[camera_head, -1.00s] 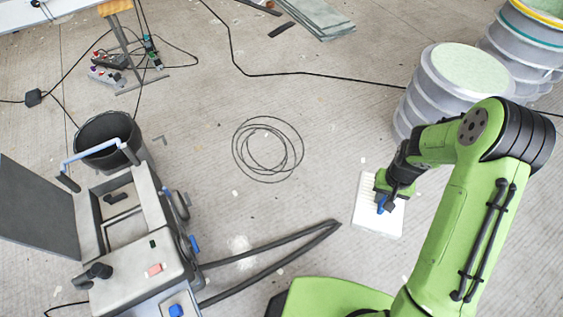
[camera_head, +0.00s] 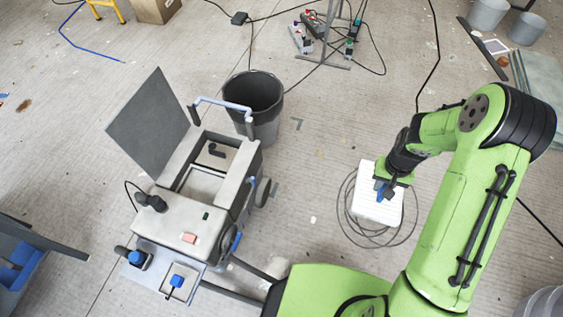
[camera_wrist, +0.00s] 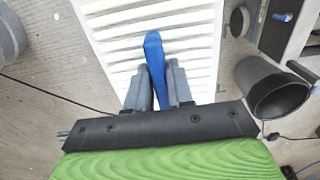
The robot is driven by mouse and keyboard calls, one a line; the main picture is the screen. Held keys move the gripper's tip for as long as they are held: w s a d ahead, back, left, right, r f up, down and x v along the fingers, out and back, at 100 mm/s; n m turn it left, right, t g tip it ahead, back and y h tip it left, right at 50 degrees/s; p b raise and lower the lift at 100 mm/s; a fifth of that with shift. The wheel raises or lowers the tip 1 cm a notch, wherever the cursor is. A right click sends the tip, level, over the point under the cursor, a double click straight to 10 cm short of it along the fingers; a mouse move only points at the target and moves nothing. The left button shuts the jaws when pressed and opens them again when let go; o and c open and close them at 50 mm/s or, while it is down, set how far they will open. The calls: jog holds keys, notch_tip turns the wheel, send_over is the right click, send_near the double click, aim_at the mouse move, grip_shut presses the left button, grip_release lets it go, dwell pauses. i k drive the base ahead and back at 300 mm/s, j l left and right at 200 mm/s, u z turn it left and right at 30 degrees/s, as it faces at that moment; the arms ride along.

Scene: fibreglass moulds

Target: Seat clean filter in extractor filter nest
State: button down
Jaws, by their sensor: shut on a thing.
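The clean filter (camera_head: 379,209) is a white pleated panel with a blue tab. My gripper (camera_head: 385,187) is shut on the blue tab and holds the filter at the right of the head view. In the wrist view the filter (camera_wrist: 190,25) fills the top middle, with the blue tab (camera_wrist: 155,60) between my gripper's fingers (camera_wrist: 156,85). The extractor (camera_head: 185,220) is a grey box at the left of the head view with its dark lid (camera_head: 148,118) raised. Its open recess, which looks like the filter nest (camera_head: 200,187), shows a pale frame. The filter is well apart from it.
A black bucket (camera_head: 254,95) stands just behind the extractor. A black hose (camera_head: 240,290) runs from the extractor's front. A coiled cable (camera_head: 349,225) lies on the floor below the filter. Open floor lies between the extractor and the filter.

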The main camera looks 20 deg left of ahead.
aim_at(202, 202)
jog(key=i+u, duration=0.15)
jog(key=u, duration=0.3)
jog(key=i+u, duration=0.15)
jog(key=u, duration=0.25)
jog(key=i+u, duration=0.1)
jog(key=u, duration=0.35)
jog(key=i+l+u, duration=0.1)
jog(key=u, duration=0.35)
jog(key=i+l+u, duration=0.1)
jog(key=l+u, duration=0.15)
jog(key=u, duration=0.2)
jog(key=i+u, duration=0.2)
jog(key=u, duration=0.2)
jog(key=i+l+u, duration=0.15)
jog(key=u, duration=0.3)
jog(key=i+l+u, duration=0.2)
jog(key=u, duration=0.2)
jog(key=i, duration=0.05)
